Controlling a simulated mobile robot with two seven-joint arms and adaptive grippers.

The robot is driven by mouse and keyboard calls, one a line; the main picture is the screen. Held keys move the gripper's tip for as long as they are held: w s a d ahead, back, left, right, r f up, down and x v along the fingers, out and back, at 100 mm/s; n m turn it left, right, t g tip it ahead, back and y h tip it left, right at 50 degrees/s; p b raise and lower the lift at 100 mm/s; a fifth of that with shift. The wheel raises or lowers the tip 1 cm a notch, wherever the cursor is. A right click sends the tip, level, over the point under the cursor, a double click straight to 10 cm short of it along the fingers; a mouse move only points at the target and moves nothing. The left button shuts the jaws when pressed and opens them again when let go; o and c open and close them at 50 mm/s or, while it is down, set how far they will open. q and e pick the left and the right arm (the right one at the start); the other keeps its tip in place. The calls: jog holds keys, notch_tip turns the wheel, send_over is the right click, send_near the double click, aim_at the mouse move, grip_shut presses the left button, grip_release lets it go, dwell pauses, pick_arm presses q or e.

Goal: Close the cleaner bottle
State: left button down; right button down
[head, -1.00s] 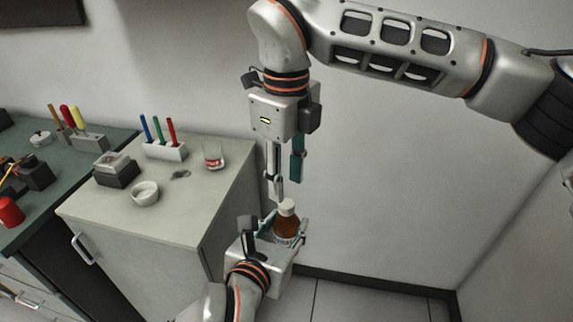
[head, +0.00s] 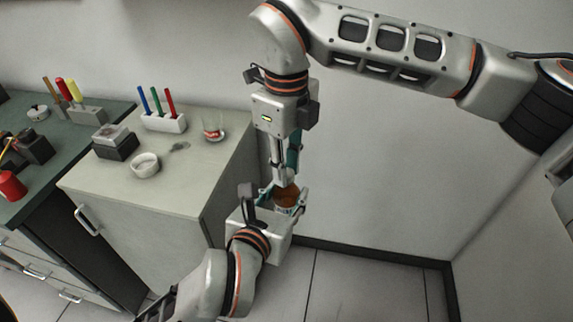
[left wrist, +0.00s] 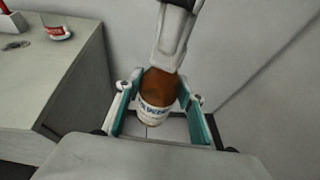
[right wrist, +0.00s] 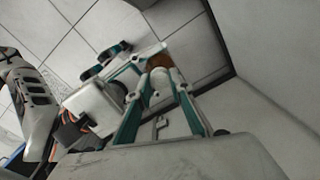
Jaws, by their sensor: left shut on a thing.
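The brown cleaner bottle (head: 287,197) stands roughly upright, with its white label in the left wrist view (left wrist: 158,108). My left gripper (head: 284,203) is shut on the bottle from below, one teal-lined finger on each side. My right gripper (head: 284,178) points down over the bottle's top. In the right wrist view, the white cap (right wrist: 159,78) shows between the right fingers. Whether they press on it is unclear. The right fingers hide the cap in the head and left wrist views, so I cannot tell how it sits on the neck.
A grey cabinet (head: 150,188) stands to the left with a pen holder (head: 164,123), a white bowl (head: 145,164), a dark box (head: 116,146) and a glass (head: 213,128) on top. A green-topped bench (head: 60,165) is further left. Open floor and bare wall lie right of the grippers.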

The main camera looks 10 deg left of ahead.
jog(key=c, duration=1.7)
grip_release()
notch_tip(320, 180, up, 12)
jog(key=shift+f, duration=0.1)
